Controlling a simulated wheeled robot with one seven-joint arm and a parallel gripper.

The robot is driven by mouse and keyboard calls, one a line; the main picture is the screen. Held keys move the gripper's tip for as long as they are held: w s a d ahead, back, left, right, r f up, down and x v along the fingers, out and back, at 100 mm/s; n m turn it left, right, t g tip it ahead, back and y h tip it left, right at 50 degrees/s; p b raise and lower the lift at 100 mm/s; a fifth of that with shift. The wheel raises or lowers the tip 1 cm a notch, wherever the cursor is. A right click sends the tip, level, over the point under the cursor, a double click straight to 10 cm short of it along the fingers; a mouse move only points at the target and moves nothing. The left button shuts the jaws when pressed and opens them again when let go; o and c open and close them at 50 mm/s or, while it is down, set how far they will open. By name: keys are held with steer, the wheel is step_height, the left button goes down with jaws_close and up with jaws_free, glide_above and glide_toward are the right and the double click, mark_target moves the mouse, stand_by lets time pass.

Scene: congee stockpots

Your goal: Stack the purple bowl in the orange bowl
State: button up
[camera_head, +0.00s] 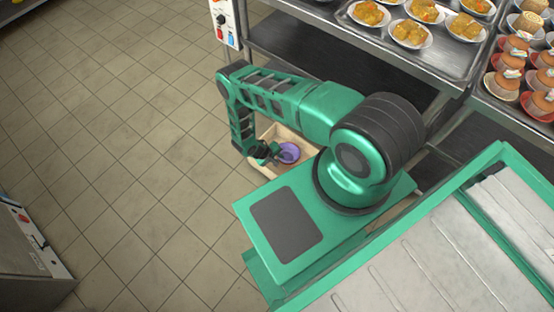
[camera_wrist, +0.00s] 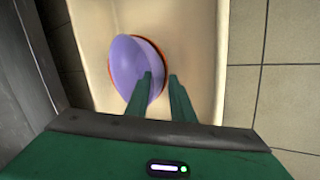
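The purple bowl (camera_wrist: 126,66) lies in the crate in the wrist view, looking tilted toward the left. The orange bowl (camera_wrist: 163,58) is mostly hidden under it; only a thin orange rim shows along its top and right. My gripper (camera_wrist: 161,78) is over the right edge of the purple bowl. The left finger overlaps the purple bowl in the picture. In the head view the purple bowl (camera_head: 289,152) sits just right of my gripper (camera_head: 274,153).
The bowls are in a pale crate (camera_head: 270,168) with raised walls, below a metal rack (camera_head: 330,45).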

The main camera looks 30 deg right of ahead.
steer(key=shift+r, duration=0.15)
steer(key=v, duration=1.3)
steer(key=shift+d, duration=0.2)
